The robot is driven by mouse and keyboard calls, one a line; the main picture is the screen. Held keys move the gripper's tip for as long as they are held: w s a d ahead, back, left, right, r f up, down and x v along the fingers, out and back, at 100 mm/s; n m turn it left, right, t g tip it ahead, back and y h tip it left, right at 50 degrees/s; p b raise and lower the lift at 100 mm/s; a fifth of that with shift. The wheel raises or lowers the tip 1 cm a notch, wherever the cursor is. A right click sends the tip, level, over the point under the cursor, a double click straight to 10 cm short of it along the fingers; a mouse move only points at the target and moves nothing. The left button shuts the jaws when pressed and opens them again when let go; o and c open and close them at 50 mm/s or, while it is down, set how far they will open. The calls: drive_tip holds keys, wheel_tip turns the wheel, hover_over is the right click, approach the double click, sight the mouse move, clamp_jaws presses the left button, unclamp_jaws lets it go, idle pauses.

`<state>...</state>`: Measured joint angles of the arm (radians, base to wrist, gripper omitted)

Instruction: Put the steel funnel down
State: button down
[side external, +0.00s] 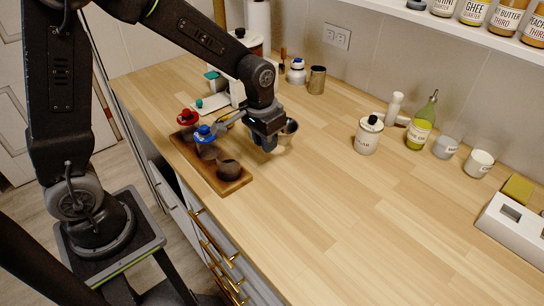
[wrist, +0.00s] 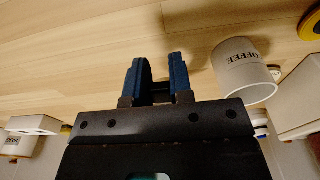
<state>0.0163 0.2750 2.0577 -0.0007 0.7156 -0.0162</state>
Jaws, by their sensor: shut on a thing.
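My gripper (side external: 267,142) is low over the counter, just right of the wooden tray, with its jaws shut. In the wrist view, the two blue fingers of my gripper (wrist: 158,78) stand close together with a narrow gap. The funnel cannot be made out there.
The wooden tray (side external: 244,181) holds dark round pieces and red- and blue-topped items. A white coffee cup (wrist: 242,72) stands near the fingers. A steel cylinder (side external: 317,80) and a black-lidded canister (side external: 368,138) stand further off. The counter (side external: 330,210) is clear at front right.

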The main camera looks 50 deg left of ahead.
sight(272, 166)
drive_tip(key=shift+w+d+f, duration=0.3)
drive_tip(key=shift+d+f, duration=0.2)
drive_tip(key=shift+d, duration=0.2)
drive_tip(key=shift+f, duration=2)
drive_tip(key=shift+f, duration=0.15)
drive_tip(key=c, duration=1)
unclamp_jaws()
wheel_tip(272, 166, up, 12)
drive_tip(key=s, duration=0.1)
drive_tip(key=s+r+t, duration=0.1)
drive_tip(key=s+r, duration=0.1)
drive_tip(key=s, duration=0.3)
drive_tip(key=s+a+r+t, duration=0.1)
drive_tip(key=s+r+t, duration=0.1)
drive_tip(key=s, duration=0.4)
drive_tip(key=s+a+r+t, duration=0.1)
drive_tip(key=s+r, duration=0.2)
drive_tip(key=s, duration=0.3)
drive_tip(key=shift+s+r+t, duration=0.15)
drive_tip(key=shift+r+t, duration=0.15)
